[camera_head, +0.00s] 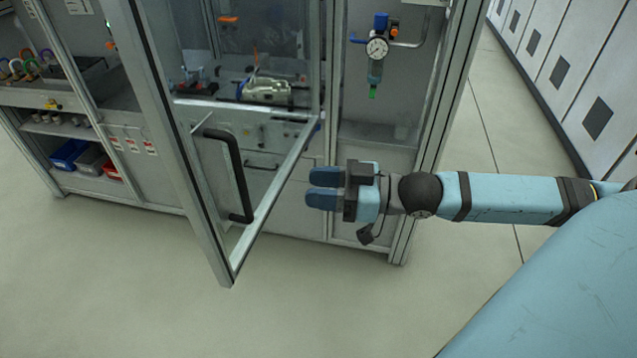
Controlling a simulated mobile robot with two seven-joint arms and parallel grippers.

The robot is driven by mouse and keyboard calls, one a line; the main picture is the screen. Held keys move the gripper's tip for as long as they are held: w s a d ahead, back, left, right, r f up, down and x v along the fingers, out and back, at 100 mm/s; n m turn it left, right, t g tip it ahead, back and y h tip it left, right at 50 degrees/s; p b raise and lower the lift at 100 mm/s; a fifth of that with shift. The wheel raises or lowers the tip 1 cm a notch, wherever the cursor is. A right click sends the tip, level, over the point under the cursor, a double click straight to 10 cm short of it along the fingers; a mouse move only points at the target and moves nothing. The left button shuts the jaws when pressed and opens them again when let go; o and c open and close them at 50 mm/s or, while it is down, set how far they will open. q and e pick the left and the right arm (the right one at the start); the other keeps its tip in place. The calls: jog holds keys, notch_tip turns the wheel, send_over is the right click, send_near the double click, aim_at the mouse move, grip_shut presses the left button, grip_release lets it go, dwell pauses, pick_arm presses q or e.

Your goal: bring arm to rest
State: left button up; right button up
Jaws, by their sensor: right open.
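My right arm (510,198) reaches in from the right edge, light blue with black bands. My right gripper (310,188) points left and is open and empty, with a narrow gap between its dark blue fingers. It is in front of the cabinet, right of the swung-open glass door (224,262). The door's black handle (236,175) is left of the fingertips, with a gap between them. My left gripper is not in view.
The open door juts toward me over the floor. A pressure gauge with filter (377,48) hangs inside the cabinet. A metal cylinder (266,92) lies behind the door. Shelves with blue and red bins (68,153) stand left. Grey lockers (570,60) line the right. The front floor (330,310) is clear.

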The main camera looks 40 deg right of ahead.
jog(key=s+a+f+m+h+p, duration=0.1)
jog(key=s+a+f+m+h, duration=0.1)
jog(key=f, duration=0.8)
jog(key=s+a+f+m+g+h+p, duration=0.1)
jog(key=s+a+f+m+h, duration=0.1)
jog(key=f, duration=0.8)
jog(key=s+a+f+m+h+p, duration=0.1)
jog(key=s+f+h, duration=0.4)
jog(key=f, duration=0.5)
jog(key=a+m, duration=0.1)
jog(key=a, duration=0.1)
jog(key=shift+s+a+f+g+h, duration=0.15)
jog(key=shift+a+f+g+h, duration=0.15)
jog(key=shift+a+f+h, duration=0.1)
jog(key=shift+r, duration=0.1)
